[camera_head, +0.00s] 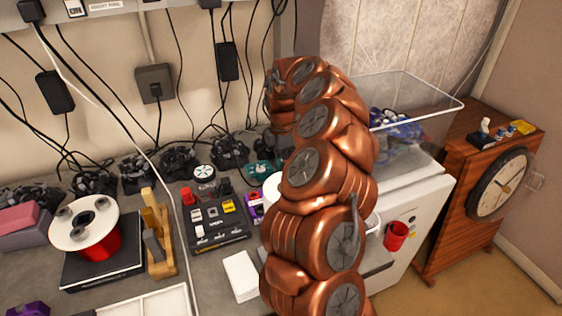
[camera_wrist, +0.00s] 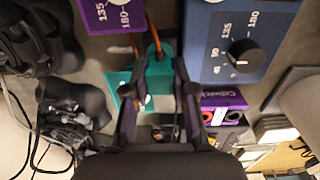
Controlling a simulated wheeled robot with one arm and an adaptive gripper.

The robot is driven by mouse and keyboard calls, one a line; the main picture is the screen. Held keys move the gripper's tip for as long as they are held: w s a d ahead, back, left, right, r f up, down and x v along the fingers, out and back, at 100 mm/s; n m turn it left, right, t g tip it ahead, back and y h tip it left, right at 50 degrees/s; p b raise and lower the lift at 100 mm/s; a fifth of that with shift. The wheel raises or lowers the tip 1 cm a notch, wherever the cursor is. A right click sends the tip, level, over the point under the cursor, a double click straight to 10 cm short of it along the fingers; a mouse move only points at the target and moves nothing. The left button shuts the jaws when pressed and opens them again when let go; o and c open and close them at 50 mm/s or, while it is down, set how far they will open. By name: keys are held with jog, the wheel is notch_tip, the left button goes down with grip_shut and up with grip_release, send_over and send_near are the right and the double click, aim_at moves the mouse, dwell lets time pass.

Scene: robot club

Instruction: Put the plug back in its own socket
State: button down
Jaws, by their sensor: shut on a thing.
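My gripper (camera_wrist: 156,105) shows in the wrist view, with its two dark fingers around a teal piece (camera_wrist: 158,74). Orange strips run close to the teal piece, and a dark gap lies below it. I cannot tell whether this piece is the plug. In the head view my copper arm hides the gripper; a teal thing (camera_head: 260,168) shows just left of the arm. A white power strip (camera_head: 105,7) runs along the top left, with dark plugs (camera_head: 32,10) in it. I cannot pick out an empty socket for certain.
A blue box with a knob (camera_wrist: 238,45) and a purple box (camera_wrist: 110,14) stand close by the gripper. Dark cables and several black devices (camera_head: 180,163) line the wall. A spool (camera_head: 85,225) and a black switch panel (camera_head: 214,222) fill the bench.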

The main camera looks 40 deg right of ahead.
jog(key=shift+f, duration=0.45)
dwell(0.6)
jog(key=c, duration=0.9)
grip_release()
jog(key=shift+o, duration=0.2)
jog(key=shift+r, duration=0.1)
notch_tip(320, 180, up, 12)
dwell(0.3)
